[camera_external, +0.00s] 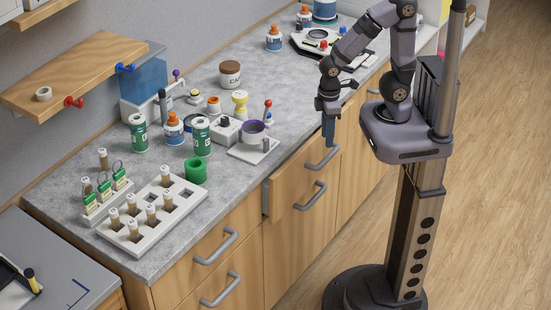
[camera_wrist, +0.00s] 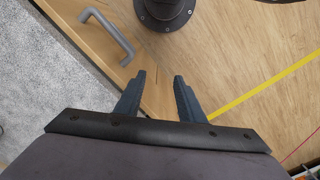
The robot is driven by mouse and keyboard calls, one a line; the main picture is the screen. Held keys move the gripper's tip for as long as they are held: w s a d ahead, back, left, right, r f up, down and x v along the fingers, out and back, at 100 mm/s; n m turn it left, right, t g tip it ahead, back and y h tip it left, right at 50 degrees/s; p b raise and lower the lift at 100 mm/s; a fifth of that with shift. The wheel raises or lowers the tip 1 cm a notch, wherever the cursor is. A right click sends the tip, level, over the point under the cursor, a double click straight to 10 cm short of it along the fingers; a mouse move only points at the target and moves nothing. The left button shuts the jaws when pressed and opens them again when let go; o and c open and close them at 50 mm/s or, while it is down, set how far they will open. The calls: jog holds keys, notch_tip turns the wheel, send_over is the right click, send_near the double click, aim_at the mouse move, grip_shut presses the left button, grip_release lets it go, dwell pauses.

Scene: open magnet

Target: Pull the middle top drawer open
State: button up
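The middle top drawer (camera_external: 290,172) has a wooden front with a grey bar handle (camera_external: 322,160). Its left edge stands out from the neighbouring front, so it looks slightly open. My gripper (camera_external: 328,143) points down beside the right end of this front, near the handle. In the wrist view, my gripper (camera_wrist: 160,76) is open, with a clear gap between its blue-grey fingers. A grey handle (camera_wrist: 108,35) lies up and left of the fingertips, not between them. Contact between fingers and wood cannot be told.
The grey countertop (camera_external: 110,240) is crowded with a vial rack (camera_external: 158,228), bottles and cans. Below is another front with a handle (camera_external: 310,196). More handled drawers (camera_external: 215,248) are at left. The floor (camera_external: 470,240) in front is mostly clear.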

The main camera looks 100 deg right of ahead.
jog(key=s+d+f+m+g+y+b, duration=0.2)
jog(key=s+d+f+m, duration=0.35)
jog(key=m, duration=0.85)
jog(key=n+t+y+b, duration=0.5)
jog(key=n+t+b, duration=0.8)
jog(key=n, duration=2)
send_near(331, 157)
jog(key=w+a+f+t+p, duration=0.2)
jog(key=w+a+f, duration=0.1)
jog(key=shift+w+d+m+t+b, duration=0.2)
jog(key=shift+w+m+t+b, duration=0.25)
jog(key=shift+m, duration=0.45)
jog(key=shift+p+x, duration=0.4)
jog(key=shift+x, duration=3.15)
jog(key=shift+f, duration=0.1)
jog(key=shift+c, duration=0.6)
jog(key=shift+s+a, duration=0.1)
grip_shut()
